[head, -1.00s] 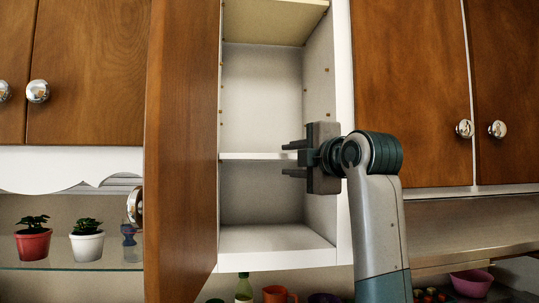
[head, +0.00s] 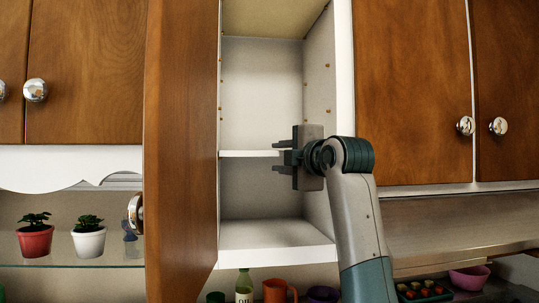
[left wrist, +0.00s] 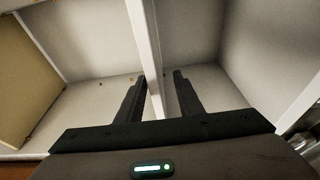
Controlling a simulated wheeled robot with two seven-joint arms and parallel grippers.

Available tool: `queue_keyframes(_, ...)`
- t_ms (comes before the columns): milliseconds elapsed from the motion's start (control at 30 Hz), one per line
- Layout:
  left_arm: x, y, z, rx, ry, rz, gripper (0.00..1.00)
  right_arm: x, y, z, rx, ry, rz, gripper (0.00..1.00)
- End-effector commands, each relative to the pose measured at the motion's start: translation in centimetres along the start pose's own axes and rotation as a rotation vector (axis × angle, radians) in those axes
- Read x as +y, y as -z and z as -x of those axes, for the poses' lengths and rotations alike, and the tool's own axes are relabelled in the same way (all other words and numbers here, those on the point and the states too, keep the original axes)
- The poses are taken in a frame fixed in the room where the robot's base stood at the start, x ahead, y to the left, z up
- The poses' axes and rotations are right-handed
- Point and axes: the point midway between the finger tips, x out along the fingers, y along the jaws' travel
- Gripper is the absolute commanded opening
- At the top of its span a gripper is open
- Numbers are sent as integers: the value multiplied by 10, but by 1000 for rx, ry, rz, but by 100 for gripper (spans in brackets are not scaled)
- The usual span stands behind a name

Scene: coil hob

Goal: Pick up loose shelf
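The loose shelf (head: 248,153) is a thin white board lying level across the inside of the open wall cabinet. My left gripper (head: 280,156) is inside the cabinet at the shelf's right part, one finger above the board and one below. In the left wrist view the shelf (left wrist: 145,45) runs between the two spread fingers of my gripper (left wrist: 160,92). The fingers are open around its front edge, with a visible gap on the right finger's side. Contact on the left finger's side is hard to tell. The shelf's right end is partly hidden by the gripper. My right gripper is not in view.
The open wooden door (head: 180,150) stands close to the left of the opening. The cabinet floor (head: 270,236) is bare, and the space above the shelf is empty. A closed cabinet (head: 415,90) is on the right. A green bottle (head: 244,287) and an orange mug (head: 275,291) stand below.

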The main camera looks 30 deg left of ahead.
Motion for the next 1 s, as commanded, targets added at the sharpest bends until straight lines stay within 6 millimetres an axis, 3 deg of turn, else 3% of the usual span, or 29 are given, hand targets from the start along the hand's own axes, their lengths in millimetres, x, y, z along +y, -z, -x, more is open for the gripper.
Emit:
queue_keyframes(167,5,-1,-8,1,0,-1,34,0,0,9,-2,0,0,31)
queue_keyframes(533,10,-4,-47,1,0,-1,34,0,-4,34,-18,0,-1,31)
queue_keyframes(1000,7,-4,-52,0,0,0,34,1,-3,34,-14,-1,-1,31)
